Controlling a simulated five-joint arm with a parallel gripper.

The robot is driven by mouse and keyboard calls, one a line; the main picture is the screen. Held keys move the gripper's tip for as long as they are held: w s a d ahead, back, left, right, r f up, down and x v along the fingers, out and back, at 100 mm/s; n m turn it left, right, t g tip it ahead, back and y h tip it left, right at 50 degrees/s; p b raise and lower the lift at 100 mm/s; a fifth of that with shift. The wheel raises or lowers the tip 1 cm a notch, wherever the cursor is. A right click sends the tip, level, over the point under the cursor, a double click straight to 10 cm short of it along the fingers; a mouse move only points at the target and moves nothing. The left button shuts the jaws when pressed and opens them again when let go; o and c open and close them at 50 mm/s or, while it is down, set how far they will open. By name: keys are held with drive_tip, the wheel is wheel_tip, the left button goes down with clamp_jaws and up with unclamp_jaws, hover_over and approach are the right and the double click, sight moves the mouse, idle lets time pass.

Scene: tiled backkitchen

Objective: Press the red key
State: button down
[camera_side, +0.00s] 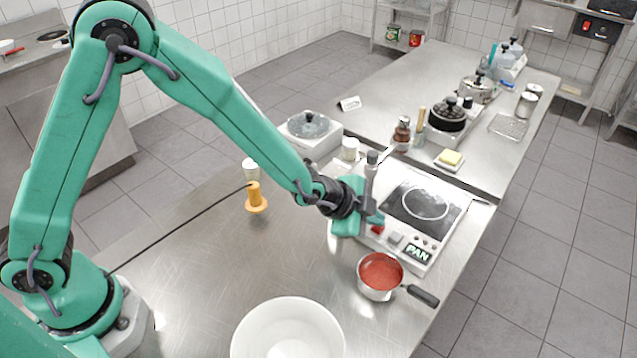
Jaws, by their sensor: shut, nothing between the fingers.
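The red key (377,229) is on the control strip of a white induction hob (436,240), on the steel table. It is partly covered by my gripper. My gripper (375,220) is shut and empty, with its tip directly over or at the red key. I cannot tell whether the tip touches the key or how far the key is down. A grey key (395,237) sits to the right of the red one. The display (417,253) reads "PAN".
A pot of red sauce (380,274) with a black handle stands just in front of the hob. A white bowl (287,330) and an orange object (256,198) stand on the table. Bottles (401,135) and a butter dish (449,160) stand behind.

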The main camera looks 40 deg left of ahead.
sight(373, 228)
idle(0.4)
drive_tip(key=shift+r, duration=0.75)
drive_tip(key=shift+r, duration=0.1)
drive_tip(key=shift+r, duration=2.95)
drive_tip(key=c, duration=2.1)
unclamp_jaws()
